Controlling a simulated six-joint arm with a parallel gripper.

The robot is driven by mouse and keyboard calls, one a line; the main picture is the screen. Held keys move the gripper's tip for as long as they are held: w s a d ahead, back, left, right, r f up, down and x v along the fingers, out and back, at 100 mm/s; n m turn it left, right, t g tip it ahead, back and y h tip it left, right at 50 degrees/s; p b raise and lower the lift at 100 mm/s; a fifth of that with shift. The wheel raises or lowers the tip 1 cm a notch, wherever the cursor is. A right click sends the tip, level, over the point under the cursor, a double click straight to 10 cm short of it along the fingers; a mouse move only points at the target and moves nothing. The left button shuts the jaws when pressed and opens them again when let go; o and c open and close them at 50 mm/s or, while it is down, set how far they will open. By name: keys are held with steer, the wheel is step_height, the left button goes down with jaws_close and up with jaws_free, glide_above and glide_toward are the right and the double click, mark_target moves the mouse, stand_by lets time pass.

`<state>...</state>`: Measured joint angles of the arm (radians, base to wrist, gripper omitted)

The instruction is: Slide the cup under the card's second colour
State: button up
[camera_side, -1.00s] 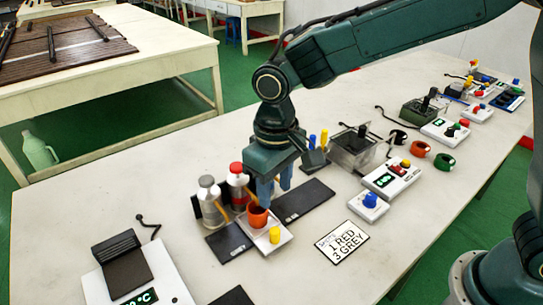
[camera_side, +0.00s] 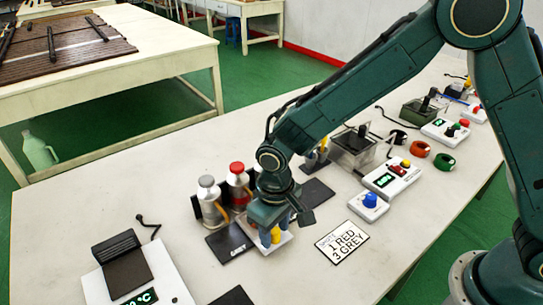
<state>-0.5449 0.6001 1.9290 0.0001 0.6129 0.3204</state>
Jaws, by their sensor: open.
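The card (camera_side: 342,242) lies flat on the table and reads "1 RED, 3 GREY", so its second colour is grey. The grey-capped bottle (camera_side: 209,200) stands to the left of the red-capped bottle (camera_side: 238,187), both behind a low white tray (camera_side: 278,247).
Black pads (camera_side: 229,243) lie on either side of the tray. A box with a blue knob (camera_side: 369,205) and a display box (camera_side: 392,178) stand to the right.

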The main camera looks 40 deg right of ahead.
steer(key=shift+f, duration=0.25)
steer(key=shift+c, duration=0.4)
jaws_close()
steer(key=shift+a, duration=4.05)
steer(key=shift+o, duration=0.4)
jaws_free()
steer(key=shift+a, duration=0.1)
steer(key=shift+r, duration=0.15)
